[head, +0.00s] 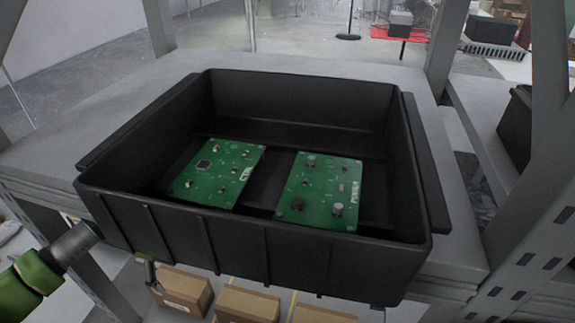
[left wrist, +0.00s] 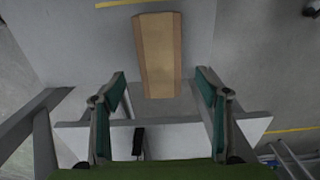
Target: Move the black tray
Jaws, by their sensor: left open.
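The black tray (head: 170,225) sits on a grey shelf (head: 80,130) in the head view, its near side at the shelf's front. Two green circuit boards lie flat inside it, one on the left (head: 215,178) and one on the right (head: 318,195). My left arm comes in at the lower left, and my left gripper (head: 149,270) is mostly hidden below the tray's near wall. In the left wrist view my left gripper (left wrist: 161,76) is open, with nothing between its fingers. The tray cannot be made out in that view. My right gripper is not in view.
Several cardboard boxes (head: 183,288) lie below the tray's front; one box (left wrist: 158,50) shows beyond the fingers in the wrist view. Grey metal posts (head: 540,200) stand at the right. Another dark bin (head: 515,130) is at the far right. Bare shelf shows left of the tray.

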